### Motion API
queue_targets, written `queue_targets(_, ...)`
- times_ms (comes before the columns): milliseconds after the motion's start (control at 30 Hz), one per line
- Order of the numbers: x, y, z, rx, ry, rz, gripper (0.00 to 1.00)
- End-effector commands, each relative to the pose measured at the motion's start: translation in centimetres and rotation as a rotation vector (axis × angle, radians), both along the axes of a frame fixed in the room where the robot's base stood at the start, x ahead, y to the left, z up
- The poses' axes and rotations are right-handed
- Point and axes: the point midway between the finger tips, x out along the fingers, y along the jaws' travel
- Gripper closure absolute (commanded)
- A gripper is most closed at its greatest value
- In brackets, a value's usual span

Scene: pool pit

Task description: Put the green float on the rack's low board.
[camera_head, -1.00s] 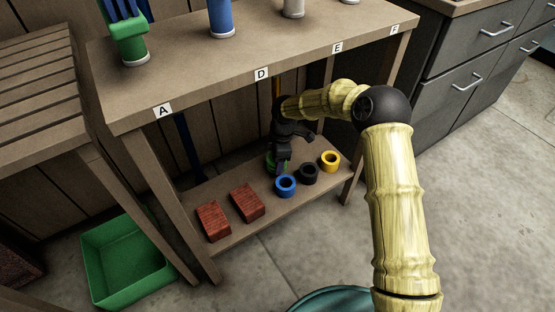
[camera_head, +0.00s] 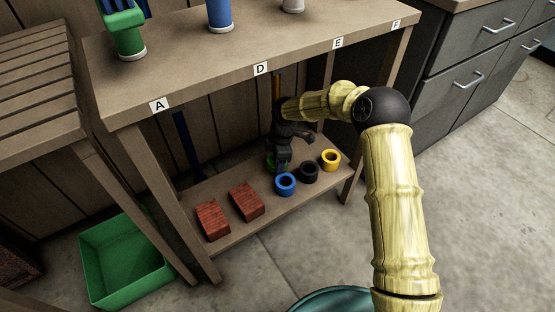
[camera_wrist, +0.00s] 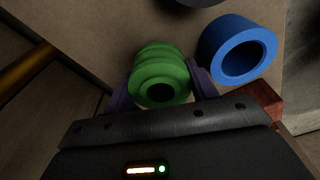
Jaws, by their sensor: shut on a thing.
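The green float (camera_wrist: 160,77) is a ribbed green piece with a dark hole, seen between the two fingers of my gripper (camera_wrist: 158,92) in the wrist view. My gripper is shut on it. In the head view my gripper (camera_head: 277,167) is down at the rack's low board (camera_head: 235,228), under the upper board (camera_head: 215,75), and hides most of the green float (camera_head: 270,164). The float is at or just above the low board; I cannot tell whether it touches.
On the low board, a blue ring (camera_head: 286,185), a black ring (camera_head: 309,173) and a yellow ring (camera_head: 330,160) stand right of my gripper. Two red-brown blocks (camera_head: 213,219) (camera_head: 246,201) lie to the left. A green bin (camera_head: 125,262) stands on the floor at left.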

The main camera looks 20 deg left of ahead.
Motion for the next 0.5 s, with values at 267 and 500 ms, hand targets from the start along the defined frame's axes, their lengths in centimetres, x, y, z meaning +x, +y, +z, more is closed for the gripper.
queue_targets(267,0.01,-0.01,-0.46,0.000,0.000,0.000,0.69)
queue_targets(500,0.08,-0.14,-0.50,0.000,0.000,-0.003,0.18)
